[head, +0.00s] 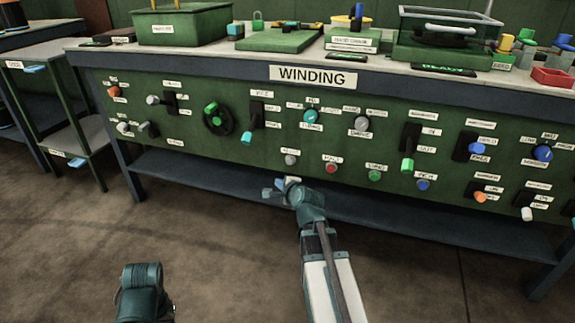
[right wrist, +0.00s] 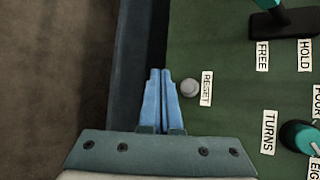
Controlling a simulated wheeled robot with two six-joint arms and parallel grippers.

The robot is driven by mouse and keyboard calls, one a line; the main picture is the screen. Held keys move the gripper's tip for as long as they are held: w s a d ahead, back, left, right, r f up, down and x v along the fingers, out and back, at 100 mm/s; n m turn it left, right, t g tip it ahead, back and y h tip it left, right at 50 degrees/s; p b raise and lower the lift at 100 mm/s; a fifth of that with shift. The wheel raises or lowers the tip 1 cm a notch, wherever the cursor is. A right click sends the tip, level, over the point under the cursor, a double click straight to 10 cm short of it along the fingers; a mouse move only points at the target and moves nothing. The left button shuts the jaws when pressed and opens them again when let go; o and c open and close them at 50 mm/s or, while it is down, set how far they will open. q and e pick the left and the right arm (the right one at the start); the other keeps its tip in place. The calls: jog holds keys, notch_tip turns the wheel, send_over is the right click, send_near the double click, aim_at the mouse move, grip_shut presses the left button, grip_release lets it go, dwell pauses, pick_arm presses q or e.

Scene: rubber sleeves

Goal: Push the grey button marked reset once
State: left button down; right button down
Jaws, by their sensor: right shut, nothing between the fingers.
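The grey reset button (head: 290,160) is on the green front panel, low and near the middle, with a small white label above it. In the right wrist view the round grey button (right wrist: 190,88) sits beside its RESET label (right wrist: 206,89). My right gripper (head: 284,184) is below the button in the head view. In the right wrist view its blue fingers (right wrist: 160,72) are together, with their tips just left of the button and apart from it in the picture. My left arm shows only as a stub at the bottom left; its gripper fingers cannot be made out.
A red button (head: 331,168) and a green button (head: 374,175) are right of the reset button. A teal knob (head: 311,116) is above it. A green lever (head: 407,165) sticks out further right. The bench's lower shelf (head: 220,182) runs beneath the panel.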

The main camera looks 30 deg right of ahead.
jog(key=shift+w+d, duration=1.45)
jog(key=shift+d, duration=0.25)
jog(key=shift+w+d, duration=1.45)
jog(key=shift+d, duration=0.25)
jog(key=shift+w, duration=0.1)
jog(key=shift+w+d, duration=0.15)
jog(key=shift+d, duration=0.15)
jog(key=shift+w+d, duration=0.25)
dwell(0.4)
jog(key=shift+s+a, duration=0.55)
jog(key=shift+a, duration=0.05)
dwell(0.4)
jog(key=shift+s+a, duration=1.6)
jog(key=shift+a, duration=0.3)
